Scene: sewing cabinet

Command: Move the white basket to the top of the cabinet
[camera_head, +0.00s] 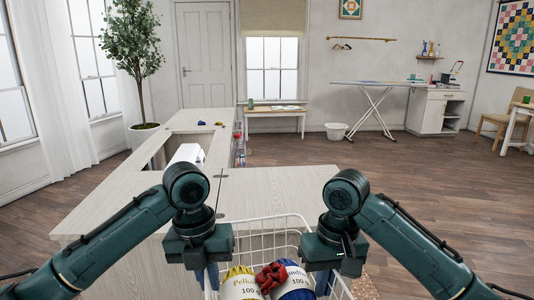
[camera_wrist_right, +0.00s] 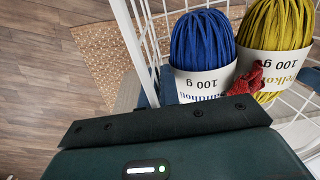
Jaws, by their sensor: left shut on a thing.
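The white wire basket (camera_head: 268,217) is in front of me at the near edge of the cabinet, with yarn in it. It also shows in the right wrist view (camera_wrist_right: 139,40). My left gripper (camera_head: 207,277) is shut on the basket's left side. My right gripper (camera_head: 324,282) is at the basket's right side; its fingertips are mostly hidden and I cannot tell whether they close on the wire. The pale wooden cabinet (camera_head: 270,187) has a wide, bare top just beyond the basket.
In the basket are a yellow yarn ball (camera_wrist_right: 270,32), a blue yarn ball (camera_wrist_right: 203,42) and a small red item (camera_wrist_right: 249,79). A white machine (camera_head: 188,153) sits in the cabinet's recess at left. A woven rug (camera_wrist_right: 115,60) lies on the floor below.

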